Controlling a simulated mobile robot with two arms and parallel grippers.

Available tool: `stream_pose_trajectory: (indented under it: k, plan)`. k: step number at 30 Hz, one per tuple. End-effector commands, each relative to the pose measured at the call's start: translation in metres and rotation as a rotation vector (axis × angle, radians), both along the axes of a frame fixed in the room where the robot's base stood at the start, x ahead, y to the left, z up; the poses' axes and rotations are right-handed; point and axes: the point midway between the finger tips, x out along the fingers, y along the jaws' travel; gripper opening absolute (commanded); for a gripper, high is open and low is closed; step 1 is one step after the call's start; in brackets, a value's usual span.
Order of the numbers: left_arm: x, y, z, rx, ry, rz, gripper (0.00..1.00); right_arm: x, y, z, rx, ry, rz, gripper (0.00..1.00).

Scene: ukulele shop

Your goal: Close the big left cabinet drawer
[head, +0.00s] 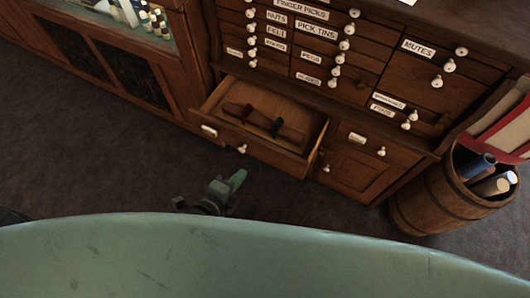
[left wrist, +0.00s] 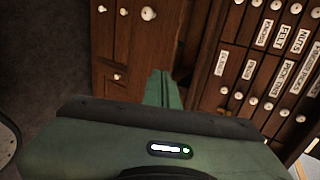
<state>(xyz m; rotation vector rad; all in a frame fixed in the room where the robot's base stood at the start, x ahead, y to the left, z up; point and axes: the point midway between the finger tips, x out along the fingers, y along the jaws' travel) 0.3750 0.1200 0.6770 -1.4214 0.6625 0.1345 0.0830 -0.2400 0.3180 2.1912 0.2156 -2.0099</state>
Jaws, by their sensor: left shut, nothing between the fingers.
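The big left cabinet drawer (head: 265,147) is pulled out of the lower left of the wooden cabinet in the head view. Its front carries a pale label plate and white knobs, and its open top shows dark, red and green items inside. My left gripper (head: 236,179) is in front of the drawer front, low and apart from it in the picture. It is shut and empty. In the left wrist view the shut green fingers (left wrist: 161,86) point towards the cabinet's brown wooden fronts and white knobs. Contact with the drawer cannot be told there. My right gripper is not in view.
Labelled small drawers (head: 316,31) fill the cabinet above. A closed lower front (head: 357,160) is to the right. A barrel (head: 430,205) with rolled papers stands at the right, and a glass-topped display case (head: 130,60) at the left. Dark floor (head: 90,150) is free before the cabinet.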

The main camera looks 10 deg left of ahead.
Motion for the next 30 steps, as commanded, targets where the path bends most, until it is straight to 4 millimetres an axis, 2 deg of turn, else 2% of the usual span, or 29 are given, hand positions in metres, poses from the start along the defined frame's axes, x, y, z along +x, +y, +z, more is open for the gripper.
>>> stream_pose_trajectory:
  k: [13, 18, 24, 30]
  plan:
    - [0.073, -0.026, -0.045, -0.004, 0.001, 0.003, 0.0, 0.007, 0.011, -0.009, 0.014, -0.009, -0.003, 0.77]
    - [0.098, -0.036, -0.046, -0.005, 0.0, 0.004, 0.0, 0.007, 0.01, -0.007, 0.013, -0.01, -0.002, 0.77]
    - [0.112, -0.04, -0.047, -0.003, 0.002, 0.004, 0.0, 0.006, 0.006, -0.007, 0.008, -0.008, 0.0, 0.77]
    - [0.114, -0.041, -0.048, -0.002, 0.004, 0.003, 0.0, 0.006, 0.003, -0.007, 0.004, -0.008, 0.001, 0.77]
